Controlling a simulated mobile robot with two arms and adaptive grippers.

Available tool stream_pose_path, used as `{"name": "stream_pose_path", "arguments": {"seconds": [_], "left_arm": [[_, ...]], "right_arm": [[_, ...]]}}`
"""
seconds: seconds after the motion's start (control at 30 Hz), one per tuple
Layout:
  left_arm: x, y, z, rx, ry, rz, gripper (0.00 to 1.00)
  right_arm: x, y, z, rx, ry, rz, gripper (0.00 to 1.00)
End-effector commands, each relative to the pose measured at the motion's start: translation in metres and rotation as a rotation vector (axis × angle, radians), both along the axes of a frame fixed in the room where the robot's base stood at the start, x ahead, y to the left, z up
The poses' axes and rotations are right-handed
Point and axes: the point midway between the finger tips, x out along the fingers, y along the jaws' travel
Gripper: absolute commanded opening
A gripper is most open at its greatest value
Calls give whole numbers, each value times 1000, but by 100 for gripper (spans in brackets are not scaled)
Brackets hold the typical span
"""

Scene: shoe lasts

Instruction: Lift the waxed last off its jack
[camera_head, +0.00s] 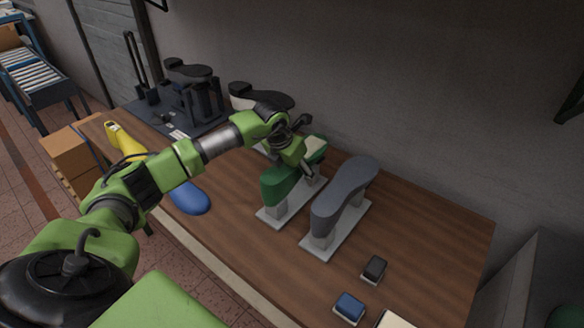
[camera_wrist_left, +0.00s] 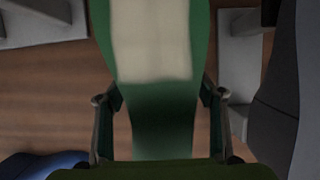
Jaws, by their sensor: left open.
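A green last (camera_head: 279,185) with a cream patch (camera_head: 316,147) on top stands on a pale jack (camera_head: 270,216) on the bench. A grey last (camera_head: 342,193) stands on its own jack (camera_head: 354,229) to its right. I cannot tell from the surfaces which is waxed. My left gripper (camera_head: 308,172) is at the green last, over its middle. In the left wrist view the open fingers (camera_wrist_left: 162,128) lie on either side of the green last (camera_wrist_left: 164,105), with gaps visible; the grey last (camera_wrist_left: 285,110) is close on the right. My right gripper is not seen.
A dark block (camera_head: 374,268) and blue block (camera_head: 349,306) lie in front right.

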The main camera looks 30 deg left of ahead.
Motion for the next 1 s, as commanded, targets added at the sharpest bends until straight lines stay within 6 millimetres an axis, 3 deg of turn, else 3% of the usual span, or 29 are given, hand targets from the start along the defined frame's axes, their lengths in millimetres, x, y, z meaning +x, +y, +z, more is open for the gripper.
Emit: {"name": "stream_pose_path", "arguments": {"seconds": [0.07,0.3,0.73,0.93,1.0], "left_arm": [[0,0,0,0,0,0,60],[0,0,0,0,0,0,0],[2,0,9,-2,-8,0,0],[2,0,33,0,-11,0,0],[-10,4,45,2,-9,0,0]], "right_arm": [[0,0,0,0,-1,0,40],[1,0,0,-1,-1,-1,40],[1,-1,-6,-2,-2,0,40],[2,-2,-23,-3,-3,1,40],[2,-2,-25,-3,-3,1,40]]}}
